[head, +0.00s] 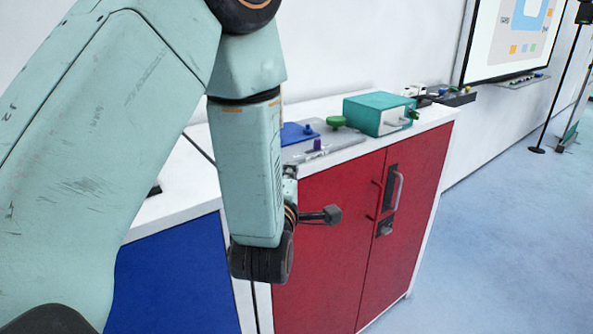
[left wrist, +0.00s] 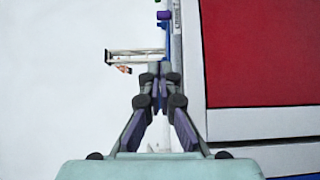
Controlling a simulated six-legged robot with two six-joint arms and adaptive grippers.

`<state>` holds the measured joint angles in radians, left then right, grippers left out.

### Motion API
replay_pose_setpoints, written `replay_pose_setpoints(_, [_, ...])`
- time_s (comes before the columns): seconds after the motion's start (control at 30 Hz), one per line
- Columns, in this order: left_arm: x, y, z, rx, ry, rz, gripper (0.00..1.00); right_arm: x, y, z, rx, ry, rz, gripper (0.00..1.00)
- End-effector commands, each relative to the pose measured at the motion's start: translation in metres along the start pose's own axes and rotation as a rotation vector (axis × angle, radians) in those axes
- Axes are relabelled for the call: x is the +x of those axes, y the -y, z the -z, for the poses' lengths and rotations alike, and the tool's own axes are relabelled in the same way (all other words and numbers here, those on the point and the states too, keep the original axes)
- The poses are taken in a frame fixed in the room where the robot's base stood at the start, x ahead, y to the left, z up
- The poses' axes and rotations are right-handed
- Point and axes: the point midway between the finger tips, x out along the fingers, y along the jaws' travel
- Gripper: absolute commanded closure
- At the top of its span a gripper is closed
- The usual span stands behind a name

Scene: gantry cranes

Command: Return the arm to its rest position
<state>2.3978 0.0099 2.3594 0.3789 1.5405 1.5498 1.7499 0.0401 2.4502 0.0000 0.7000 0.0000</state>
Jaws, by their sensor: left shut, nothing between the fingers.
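My left arm (head: 247,170) fills the left and middle of the head view, its forearm hanging down in front of the cabinets. My left gripper (left wrist: 158,85) shows in the left wrist view, with its fingers together and nothing between them. In the head view the gripper is mostly hidden behind my forearm and wrist. My right gripper is in neither view.
A red-doored cabinet (head: 329,240) stands close behind my wrist, beside a blue cabinet (head: 175,285). On the white top are a teal box (head: 378,115), a green knob (head: 336,122) and a purple knob (head: 317,145). The blue floor (head: 510,240) at right is clear.

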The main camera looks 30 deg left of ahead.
Motion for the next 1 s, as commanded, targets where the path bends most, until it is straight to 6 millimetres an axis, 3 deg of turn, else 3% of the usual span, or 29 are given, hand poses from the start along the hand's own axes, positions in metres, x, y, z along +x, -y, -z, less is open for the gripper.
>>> replay_pose_setpoints(0.33, [0.0, 0.003, 0.0, 0.068, 0.001, 0.012, 1.0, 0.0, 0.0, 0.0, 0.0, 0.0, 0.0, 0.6])
replay_pose_setpoints(0.57, [-0.008, 0.046, -0.013, 0.495, 0.115, 0.189, 1.0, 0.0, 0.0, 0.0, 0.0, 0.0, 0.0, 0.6])
replay_pose_setpoints(0.77, [-0.049, 0.14, -0.021, 0.947, 0.383, 0.422, 1.0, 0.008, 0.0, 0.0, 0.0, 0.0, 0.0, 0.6])
replay_pose_setpoints(1.0, [-0.145, 0.266, -0.009, 1.368, 0.857, 0.663, 1.0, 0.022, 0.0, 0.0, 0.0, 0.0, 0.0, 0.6])
